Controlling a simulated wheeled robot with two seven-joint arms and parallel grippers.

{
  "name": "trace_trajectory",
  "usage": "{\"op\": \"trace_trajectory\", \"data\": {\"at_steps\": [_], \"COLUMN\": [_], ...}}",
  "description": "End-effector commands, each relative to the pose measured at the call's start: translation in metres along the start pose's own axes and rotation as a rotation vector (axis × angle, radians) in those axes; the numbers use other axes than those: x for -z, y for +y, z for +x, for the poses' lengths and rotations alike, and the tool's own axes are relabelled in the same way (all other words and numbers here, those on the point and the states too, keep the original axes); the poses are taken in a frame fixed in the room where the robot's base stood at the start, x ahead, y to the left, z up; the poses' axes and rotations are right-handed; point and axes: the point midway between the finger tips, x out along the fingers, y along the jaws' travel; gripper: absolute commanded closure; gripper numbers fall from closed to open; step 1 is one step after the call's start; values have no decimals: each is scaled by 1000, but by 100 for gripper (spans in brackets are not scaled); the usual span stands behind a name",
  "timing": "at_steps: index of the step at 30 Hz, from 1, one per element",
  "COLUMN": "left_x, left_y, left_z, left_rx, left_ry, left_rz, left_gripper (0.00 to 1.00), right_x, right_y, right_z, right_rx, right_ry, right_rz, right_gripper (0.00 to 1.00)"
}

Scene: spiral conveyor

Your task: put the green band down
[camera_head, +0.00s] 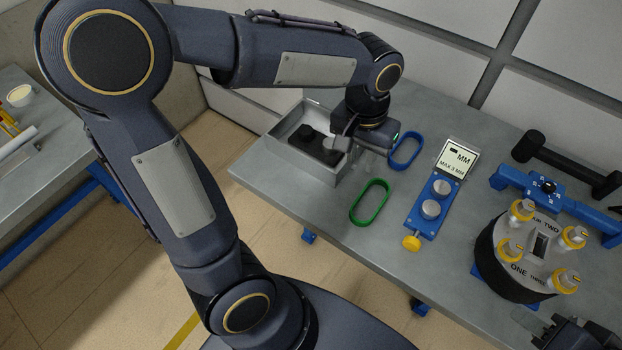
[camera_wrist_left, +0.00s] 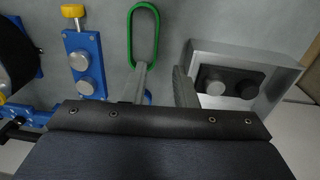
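The green band (camera_head: 370,202) lies on the grey table in front of the metal box, apart from the other objects. In the left wrist view the green band (camera_wrist_left: 157,35) is a long loop above the finger on the left, whose tip overlaps its lower end. My left gripper (camera_head: 354,150) is over the table between the metal box and the blue band. Its two fingers (camera_wrist_left: 161,70) stand apart with nothing between them. My right gripper (camera_head: 540,328) is only partly in view at the lower right, and its finger opening cannot be made out.
A blue band (camera_head: 418,150) lies right of my left gripper. An open metal box (camera_head: 283,143) with dark weights is to its left. A blue block with silver knobs (camera_head: 420,222), a drum with yellow-capped posts (camera_head: 490,258) and a black dumbbell shape (camera_head: 565,165) occupy the right.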

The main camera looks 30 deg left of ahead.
Motion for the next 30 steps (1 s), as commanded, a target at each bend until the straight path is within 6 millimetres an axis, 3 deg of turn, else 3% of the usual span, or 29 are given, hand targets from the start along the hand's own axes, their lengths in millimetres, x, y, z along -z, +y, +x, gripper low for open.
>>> {"op": "trace_trajectory", "data": {"at_steps": [6, 13, 18, 30], "left_x": [-69, -129, -145, -147], "left_y": [-41, -50, -48, -47], "left_z": [-30, -31, -26, -26], "left_rx": [-170, -281, -306, -310], "left_ry": [162, 361, 439, 451], "left_rz": [-77, -135, -151, -153], "left_gripper": [75, 75, 75, 75], "right_x": [0, 0, 0, 0], "right_y": [0, 0, 0, 0], "right_z": [0, 0, 0, 0], "right_rx": [0, 0, 0, 0], "right_ry": [0, 0, 0, 0], "right_rz": [0, 0, 0, 0], "right_gripper": [64, 64, 64, 64]}}
